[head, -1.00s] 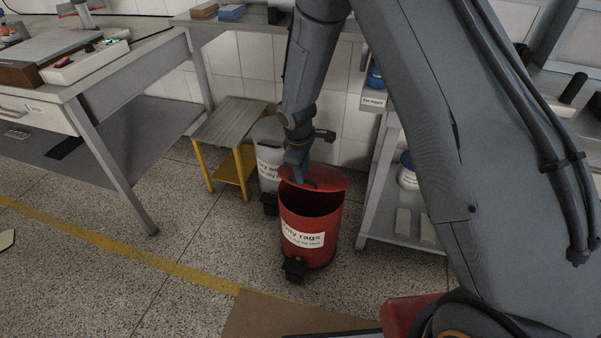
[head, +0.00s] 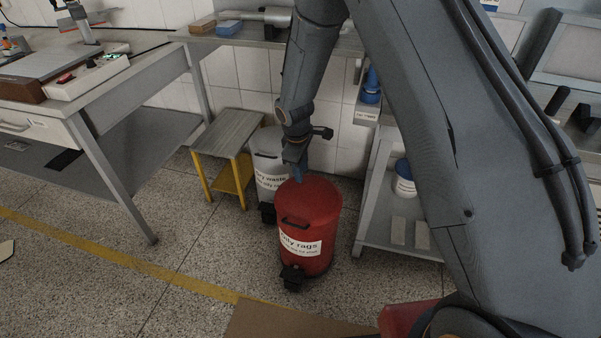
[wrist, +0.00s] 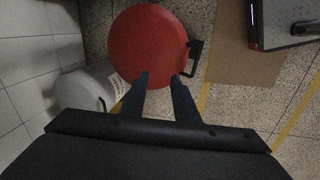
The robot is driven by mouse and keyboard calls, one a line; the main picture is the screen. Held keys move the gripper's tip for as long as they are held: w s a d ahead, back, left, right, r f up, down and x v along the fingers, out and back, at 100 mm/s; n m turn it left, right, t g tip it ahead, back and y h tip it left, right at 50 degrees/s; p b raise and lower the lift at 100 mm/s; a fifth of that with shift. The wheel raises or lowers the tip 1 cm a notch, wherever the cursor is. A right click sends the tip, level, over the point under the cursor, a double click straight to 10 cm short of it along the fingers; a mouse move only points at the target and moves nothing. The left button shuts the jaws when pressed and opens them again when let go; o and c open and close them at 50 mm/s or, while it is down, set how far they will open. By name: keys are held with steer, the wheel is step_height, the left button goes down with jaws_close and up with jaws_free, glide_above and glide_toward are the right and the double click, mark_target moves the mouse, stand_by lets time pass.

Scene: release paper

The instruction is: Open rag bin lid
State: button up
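The red rag bin (head: 318,255), labelled "Oily rags", stands on the floor with its round red lid (head: 312,195) down over the top. A dark handle (head: 294,222) sits at its front, and a black pedal (head: 292,277) is at the base. The lid also fills the upper middle of the wrist view (wrist: 148,40), with the handle (wrist: 194,58) at its right edge. My gripper (head: 299,176) is at the rear left of the lid. In the wrist view my gripper (wrist: 160,76) has its fingers apart with nothing between them. I cannot tell whether the tips touch the lid.
A grey waste bin (head: 270,165) stands close behind the red bin at left, beside a yellow-legged step stool (head: 228,130). A shelf rack (head: 400,235) is close on the right. A workbench (head: 90,85) stands at left. Floor in front is open, with a brown mat (head: 285,320).

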steer(key=shift+w+d+r+p, duration=0.1)
steer(key=shift+w+r+p, duration=0.15)
steer(key=shift+r+p, duration=0.55)
steer(key=shift+w+d+r+p, duration=0.1)
steer(key=shift+w+r+p, duration=0.2)
steer(key=shift+r, duration=0.9)
